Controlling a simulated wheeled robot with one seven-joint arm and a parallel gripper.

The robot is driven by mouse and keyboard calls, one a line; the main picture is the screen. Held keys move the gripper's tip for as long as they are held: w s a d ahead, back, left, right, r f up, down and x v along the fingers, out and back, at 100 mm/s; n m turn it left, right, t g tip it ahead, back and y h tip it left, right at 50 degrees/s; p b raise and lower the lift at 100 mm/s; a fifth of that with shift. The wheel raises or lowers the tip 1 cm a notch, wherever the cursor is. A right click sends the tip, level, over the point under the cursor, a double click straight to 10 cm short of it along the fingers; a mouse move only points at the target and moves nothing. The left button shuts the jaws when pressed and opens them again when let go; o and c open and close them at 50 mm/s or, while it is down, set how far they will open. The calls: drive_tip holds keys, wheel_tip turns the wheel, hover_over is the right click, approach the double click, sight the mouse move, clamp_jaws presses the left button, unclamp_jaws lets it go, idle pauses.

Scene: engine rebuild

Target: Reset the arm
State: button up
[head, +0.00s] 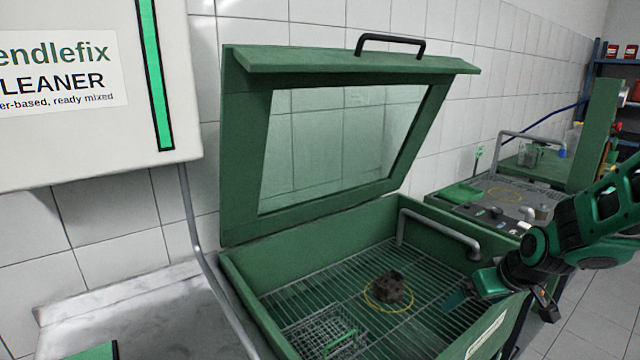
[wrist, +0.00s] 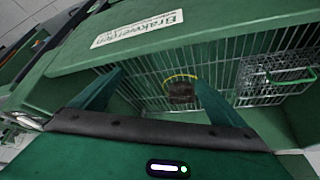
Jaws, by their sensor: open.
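My gripper (head: 463,299) is at the right side of a green wash cabinet (head: 310,225), at its front right rim and over the wire grate. Its two green fingers are spread with nothing between them, as the wrist view (wrist: 155,88) also shows. A dark, dirty part (head: 389,287) lies on the grate inside a yellow ring (head: 368,294), apart from the fingers. In the wrist view the part (wrist: 181,90) shows beyond the fingertips. My arm reaches in from the right edge of the head view.
The cabinet's windowed lid (head: 350,62) stands open. A wire basket (head: 322,335) with a green handle sits on the grate at front left. A grey pipe (head: 440,232) bends over the grate. A second green station (head: 500,195) stands behind, at right. A white cleaner tank (head: 75,150) hangs at left.

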drive_tip(key=s+d+r+m+g, duration=0.2)
drive_tip(key=s, duration=0.7)
drive_tip(key=s+d+r+m+g, duration=0.2)
drive_tip(key=s+m, duration=0.1)
drive_tip(key=s, duration=0.7)
drive_tip(key=s+d+r+m+g, duration=0.2)
drive_tip(key=s+m, duration=0.1)
drive_tip(key=s, duration=0.6)
drive_tip(key=shift+s+r+h, duration=0.2)
drive_tip(key=shift+r+h, duration=0.1)
drive_tip(key=shift+r, duration=0.05)
drive_tip(key=shift+w+f, duration=0.25)
drive_tip(key=shift+w, duration=0.4)
